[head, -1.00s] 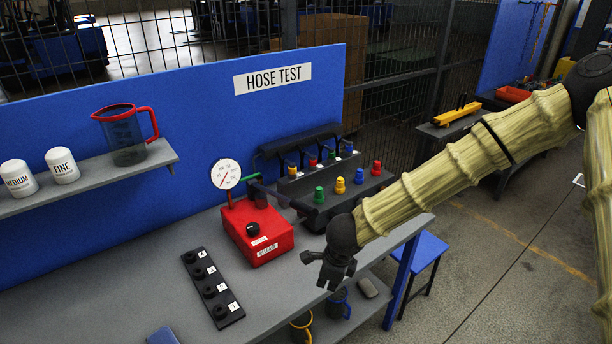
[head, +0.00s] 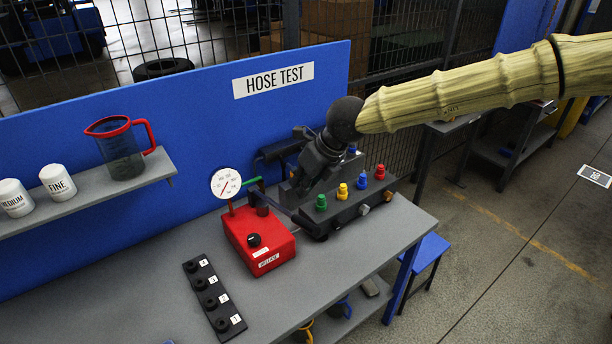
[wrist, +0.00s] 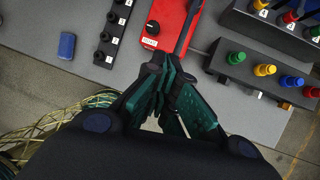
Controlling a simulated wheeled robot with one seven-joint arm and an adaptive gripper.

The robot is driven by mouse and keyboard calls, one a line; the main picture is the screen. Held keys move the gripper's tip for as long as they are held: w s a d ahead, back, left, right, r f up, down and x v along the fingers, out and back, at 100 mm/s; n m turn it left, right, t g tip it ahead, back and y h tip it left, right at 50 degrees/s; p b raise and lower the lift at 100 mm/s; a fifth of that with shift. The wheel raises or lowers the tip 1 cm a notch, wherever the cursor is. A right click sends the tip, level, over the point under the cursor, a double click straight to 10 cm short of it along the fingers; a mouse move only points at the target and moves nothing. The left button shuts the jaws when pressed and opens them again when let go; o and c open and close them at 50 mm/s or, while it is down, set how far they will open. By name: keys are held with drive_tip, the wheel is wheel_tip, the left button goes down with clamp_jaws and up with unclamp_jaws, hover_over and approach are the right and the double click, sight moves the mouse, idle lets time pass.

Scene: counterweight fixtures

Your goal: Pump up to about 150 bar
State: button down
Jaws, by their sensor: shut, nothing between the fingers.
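The red hand pump (head: 258,240) stands on the grey bench, with a black knob and a label reading RELEASE on it. Its round white gauge (head: 226,183) has a red needle, but its figures are too small to read. A dark lever bar (wrist: 187,32) runs from the pump towards my fingers in the wrist view. My gripper (head: 304,178) is shut and empty, behind and right of the pump in the head view. In the wrist view, its fingers (wrist: 172,72) show just below the pump and near the bar's end. I cannot tell whether they touch it.
A dark block with coloured fittings (head: 345,202) stands right of the pump. A black numbered strip (head: 214,298) lies in front left. A shelf (head: 120,185) holds a jug (head: 121,150) and white tubs. The blue HOSE TEST panel (head: 200,100) stands behind.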

drive_tip(key=b, duration=0.4)
hover_over(299, 220)
drive_tip(key=d, duration=0.2)
drive_tip(key=f, duration=0.3)
drive_tip(key=s+f, duration=0.1)
drive_tip(key=f, duration=0.1)
drive_tip(key=shift+a+f, duration=0.1)
wheel_tip(299, 220, down, 4)
drive_tip(key=b, duration=0.4)
drive_tip(key=shift+f, duration=0.1)
wheel_tip(299, 220, down, 12)
drive_tip(key=b, duration=0.5)
wheel_tip(299, 220, up, 12)
drive_tip(key=p, duration=1.1)
drive_tip(key=shift+r+p, duration=0.2)
drive_tip(key=shift+p, duration=0.15)
drive_tip(key=shift+s, duration=0.1)
drive_tip(key=shift+f, duration=0.15)
